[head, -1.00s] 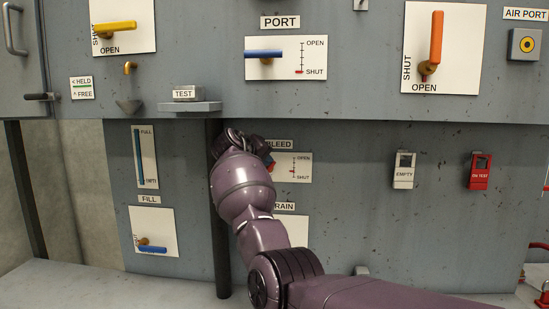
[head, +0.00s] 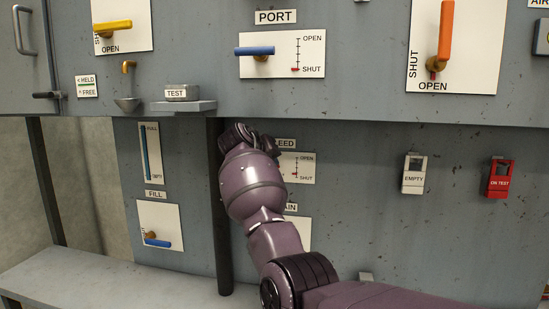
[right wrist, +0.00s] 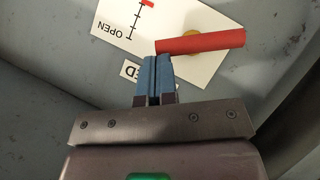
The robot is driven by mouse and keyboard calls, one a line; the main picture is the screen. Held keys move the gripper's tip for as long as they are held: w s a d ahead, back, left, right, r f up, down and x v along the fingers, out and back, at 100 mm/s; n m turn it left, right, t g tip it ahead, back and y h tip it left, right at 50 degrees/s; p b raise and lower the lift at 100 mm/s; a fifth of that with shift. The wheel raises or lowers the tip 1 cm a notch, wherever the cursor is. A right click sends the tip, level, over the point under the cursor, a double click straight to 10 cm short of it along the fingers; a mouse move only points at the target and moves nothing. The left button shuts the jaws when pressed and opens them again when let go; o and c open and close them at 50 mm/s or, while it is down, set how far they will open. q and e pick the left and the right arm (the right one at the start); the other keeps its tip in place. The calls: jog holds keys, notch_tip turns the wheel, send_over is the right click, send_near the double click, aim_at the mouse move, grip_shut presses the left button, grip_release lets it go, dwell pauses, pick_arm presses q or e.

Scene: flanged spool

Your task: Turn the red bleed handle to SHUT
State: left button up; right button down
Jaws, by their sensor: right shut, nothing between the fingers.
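The red bleed handle (right wrist: 210,42) shows in the right wrist view, lying across its white plate (right wrist: 203,70) over a brass pivot. In the head view the handle is hidden behind my right arm; only the right part of the bleed plate (head: 300,168) shows, with a red mark by SHUT on its scale. My right gripper (right wrist: 158,60) is shut and empty, its blue fingertips close to the handle's left end in the wrist view. I cannot tell if they touch. In the head view the right gripper (head: 262,143) is mostly hidden by its wrist. My left gripper is not in view.
A ledge with a TEST block (head: 183,93) is above left of my right wrist. A dark vertical post (head: 223,260) stands beside the arm. The blue port handle (head: 254,51) and orange handle (head: 445,32) are above. EMPTY (head: 413,180) and red ON TEST (head: 500,180) tags hang to the right.

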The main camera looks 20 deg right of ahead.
jog(key=shift+s+d+f+m+t+y+p, duration=0.2)
jog(key=shift+s+d+f+m+y+p, duration=0.15)
jog(key=shift+m+y, duration=0.2)
jog(key=shift+s+d+f+m+t+y+p, duration=0.1)
jog(key=shift+d+f+m+t+y, duration=0.15)
jog(key=shift+d+m+y, duration=0.25)
jog(key=shift+f+y, duration=0.1)
jog(key=shift+y, duration=0.15)
jog(key=shift+s, duration=0.1)
